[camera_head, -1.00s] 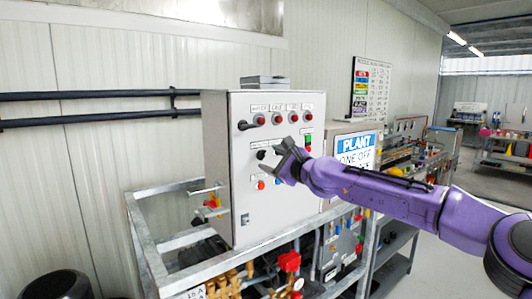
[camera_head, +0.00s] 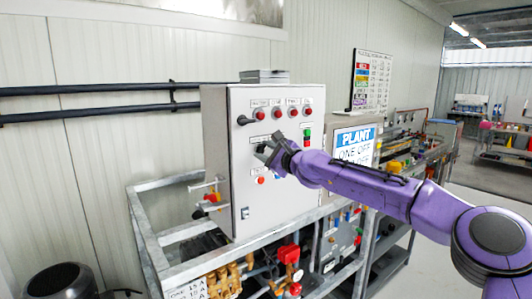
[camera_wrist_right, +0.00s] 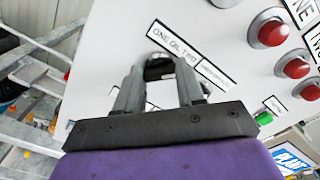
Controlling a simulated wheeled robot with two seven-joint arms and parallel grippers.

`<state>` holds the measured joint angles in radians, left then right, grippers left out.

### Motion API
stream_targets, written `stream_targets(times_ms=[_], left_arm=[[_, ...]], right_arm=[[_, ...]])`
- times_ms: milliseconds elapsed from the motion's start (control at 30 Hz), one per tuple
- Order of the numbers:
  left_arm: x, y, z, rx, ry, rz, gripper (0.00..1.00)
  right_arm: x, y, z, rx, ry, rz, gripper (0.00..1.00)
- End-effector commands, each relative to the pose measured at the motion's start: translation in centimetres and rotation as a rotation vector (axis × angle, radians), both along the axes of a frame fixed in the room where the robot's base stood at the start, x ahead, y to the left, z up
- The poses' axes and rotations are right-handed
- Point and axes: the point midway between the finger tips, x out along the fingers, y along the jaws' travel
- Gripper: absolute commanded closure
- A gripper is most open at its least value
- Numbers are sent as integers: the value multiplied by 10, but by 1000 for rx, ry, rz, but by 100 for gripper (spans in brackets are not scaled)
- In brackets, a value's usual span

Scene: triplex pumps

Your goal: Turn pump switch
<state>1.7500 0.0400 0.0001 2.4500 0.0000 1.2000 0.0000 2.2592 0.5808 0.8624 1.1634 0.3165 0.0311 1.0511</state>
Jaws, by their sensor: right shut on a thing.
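The control box (camera_head: 240,200) is a light grey cabinet with red lamps, a green button and black switches on its front. My right gripper (camera_head: 266,152) reaches in from the right and is at the panel's middle left. In the right wrist view, my right gripper (camera_wrist_right: 160,85) has its two grey fingers on either side of a black switch knob (camera_wrist_right: 158,68) and is shut on it. The knob sits just under a label reading "ONE OIL TWO" (camera_wrist_right: 177,47). In the head view the gripper hides most of the knob. My left gripper is not in view.
A metal frame (camera_head: 160,245) surrounds the box, with brass fittings and red valves (camera_head: 288,253) below. A "PLANT" sign (camera_head: 355,142) stands right of the box. A black bin (camera_head: 62,282) is at lower left. Black pipes (camera_head: 100,92) run along the wall.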

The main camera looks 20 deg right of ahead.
Motion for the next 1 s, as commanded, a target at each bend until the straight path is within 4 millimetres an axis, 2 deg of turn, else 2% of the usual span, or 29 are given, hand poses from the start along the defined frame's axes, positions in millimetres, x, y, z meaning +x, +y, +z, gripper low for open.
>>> stream_targets(times_ms=[267, 1000], left_arm=[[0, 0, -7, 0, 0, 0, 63], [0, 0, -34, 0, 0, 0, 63]], right_arm=[[0, 0, -1, -134, -49, -1, 92], [0, 0, -2, -787, -286, 0, 92]])
